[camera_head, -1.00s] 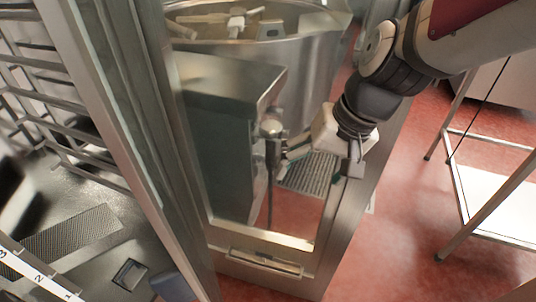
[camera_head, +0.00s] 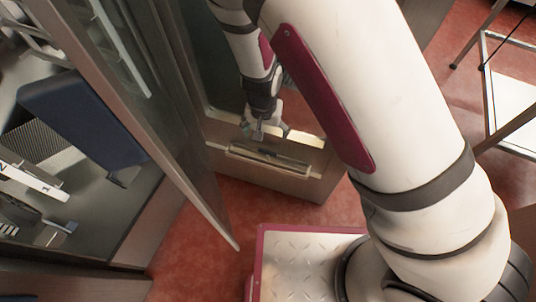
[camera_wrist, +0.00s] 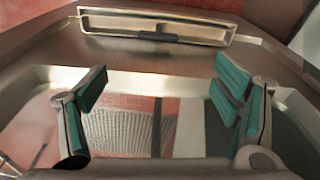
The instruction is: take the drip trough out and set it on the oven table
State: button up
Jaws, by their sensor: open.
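The drip trough (camera_head: 268,159) is a long, shallow metal piece with pale edges, set in the lower panel of the upright metal frame. It also shows at the top of the wrist view (camera_wrist: 190,29), with a dark bar along its near side. My gripper (camera_head: 265,132) is just above and behind the trough in the head view, pointing down. In the wrist view its teal-padded fingers (camera_wrist: 160,88) are wide apart with nothing between them, and the trough lies beyond their tips. The oven table cannot be identified for certain.
The metal frame (camera_head: 310,187) surrounds the trough, and a metal door edge (camera_head: 200,185) stands close on its left. A rack-like metal table (camera_head: 512,100) is at the far right. A floor grate (camera_wrist: 128,130) shows through the frame. Red floor (camera_head: 205,235) is clear in front.

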jog(key=b, duration=0.4)
send_over(267, 151)
jog(key=f, duration=0.8)
jog(key=shift+s+a+f, duration=0.1)
jog(key=shift+s+f, duration=0.1)
jog(key=shift+f, duration=0.2)
jog(key=f+b, duration=0.1)
jog(key=f, duration=0.1)
jog(key=f+b, duration=0.2)
jog(key=f, duration=0.1)
jog(key=shift+w+d, duration=0.2)
jog(key=c, duration=1.7)
jog(key=shift+r, duration=0.1)
jog(key=shift+c, duration=0.2)
